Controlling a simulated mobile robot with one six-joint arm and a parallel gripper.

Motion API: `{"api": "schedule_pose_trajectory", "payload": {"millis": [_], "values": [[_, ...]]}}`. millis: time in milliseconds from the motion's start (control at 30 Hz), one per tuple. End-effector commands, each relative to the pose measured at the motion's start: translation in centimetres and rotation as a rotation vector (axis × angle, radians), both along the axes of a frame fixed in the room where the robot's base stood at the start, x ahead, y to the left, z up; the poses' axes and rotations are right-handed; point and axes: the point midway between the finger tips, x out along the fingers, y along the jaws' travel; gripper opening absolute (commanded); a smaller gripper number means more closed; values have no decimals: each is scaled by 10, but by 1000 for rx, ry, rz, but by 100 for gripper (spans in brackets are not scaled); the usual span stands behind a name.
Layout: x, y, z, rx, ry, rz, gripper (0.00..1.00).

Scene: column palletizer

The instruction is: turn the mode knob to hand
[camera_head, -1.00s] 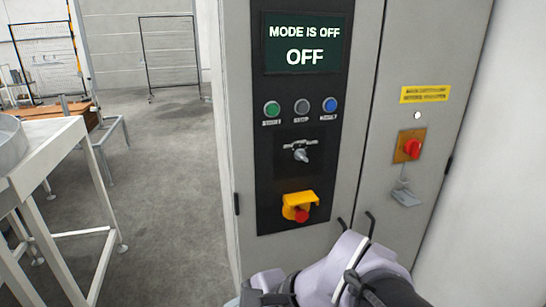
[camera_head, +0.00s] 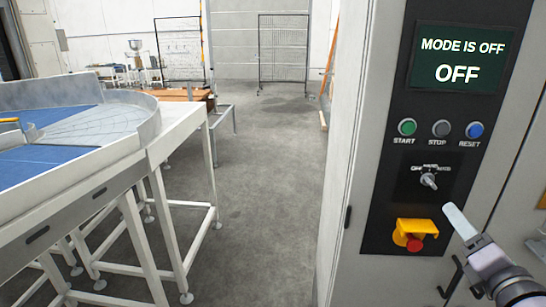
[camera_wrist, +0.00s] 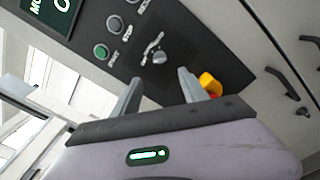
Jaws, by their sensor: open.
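The mode knob (camera_head: 429,181) is a small grey knob on the black control panel (camera_head: 385,215), under the row of buttons. A short label is printed above it, partly legible. The screen (camera_head: 461,58) above reads "MODE IS OFF" and "OFF". In the wrist view the knob (camera_wrist: 159,57) lies beyond the fingertips, between their lines. My gripper (camera_wrist: 158,82) has its two grey fingers apart with nothing between them. In the head view one pale finger of my gripper (camera_head: 460,222) shows below and right of the knob, apart from it.
The green start (camera_head: 407,127), grey stop (camera_head: 441,129) and blue reset (camera_head: 474,130) buttons sit above the knob. A red emergency button (camera_head: 415,243) under a yellow guard (camera_head: 416,228) sits below it, near my gripper. A conveyor table (camera_head: 182,125) stands at left. Floor between is clear.

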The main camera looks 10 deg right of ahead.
Motion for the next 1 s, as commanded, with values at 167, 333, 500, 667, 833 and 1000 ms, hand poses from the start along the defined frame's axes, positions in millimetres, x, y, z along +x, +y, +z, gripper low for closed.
{"api": "schedule_pose_trajectory", "payload": {"millis": [167, 333, 500, 667, 833, 1000], "values": [[16, -3, 17, 7, 3, 3, 51], [49, -8, 5, -7, 6, -2, 51], [94, -20, 2, -9, 6, -3, 51], [121, -27, 2, -8, 6, -6, 51], [132, -30, 3, -7, 6, -7, 51], [133, -31, 3, -7, 6, -8, 51]]}}
